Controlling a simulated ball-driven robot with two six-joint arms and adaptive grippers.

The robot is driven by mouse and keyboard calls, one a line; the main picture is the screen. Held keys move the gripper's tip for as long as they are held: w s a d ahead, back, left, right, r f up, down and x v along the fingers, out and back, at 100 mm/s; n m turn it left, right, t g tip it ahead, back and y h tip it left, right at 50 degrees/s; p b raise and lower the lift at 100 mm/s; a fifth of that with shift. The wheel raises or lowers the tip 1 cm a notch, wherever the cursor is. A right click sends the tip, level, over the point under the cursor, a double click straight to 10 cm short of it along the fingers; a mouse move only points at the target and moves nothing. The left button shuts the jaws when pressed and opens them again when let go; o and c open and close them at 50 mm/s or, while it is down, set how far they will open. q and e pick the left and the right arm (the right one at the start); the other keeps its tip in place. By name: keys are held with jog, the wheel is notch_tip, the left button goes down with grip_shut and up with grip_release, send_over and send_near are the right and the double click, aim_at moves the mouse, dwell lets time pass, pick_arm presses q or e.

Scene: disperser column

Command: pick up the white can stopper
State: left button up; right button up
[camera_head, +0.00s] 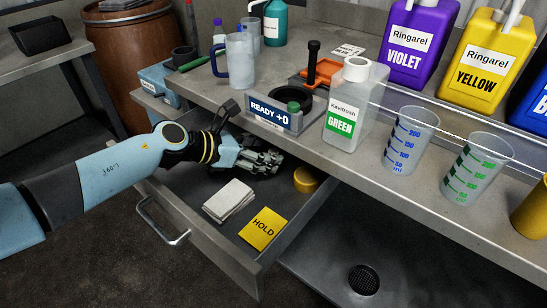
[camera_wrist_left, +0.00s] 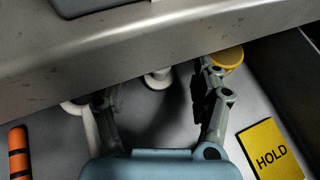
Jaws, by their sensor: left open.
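In the left wrist view a small white stopper (camera_wrist_left: 158,78) lies on the drawer floor, close to the counter's front edge. My left gripper (camera_wrist_left: 155,92) is open, with one finger on each side of the stopper's place in the picture. I cannot tell how high the fingers are above it. In the head view my left gripper (camera_head: 264,160) reaches into the open drawer (camera_head: 208,232), and the stopper is hidden there. My right gripper is out of view.
A yellow round cap (camera_head: 306,179) lies right of the gripper. White papers (camera_head: 228,200) and a yellow HOLD card (camera_head: 263,229) lie nearer. The counter edge (camera_wrist_left: 150,60) overhangs the drawer's back. An orange-black object (camera_wrist_left: 18,150) and a curved white piece (camera_wrist_left: 76,107) lie left.

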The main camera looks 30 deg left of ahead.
pick_arm(q)
jog(key=shift+x, duration=0.75)
jog(key=shift+w+d+f, duration=0.15)
jog(key=shift+w, duration=0.15)
jog(key=c, duration=0.9)
jog(key=shift+c, duration=0.7)
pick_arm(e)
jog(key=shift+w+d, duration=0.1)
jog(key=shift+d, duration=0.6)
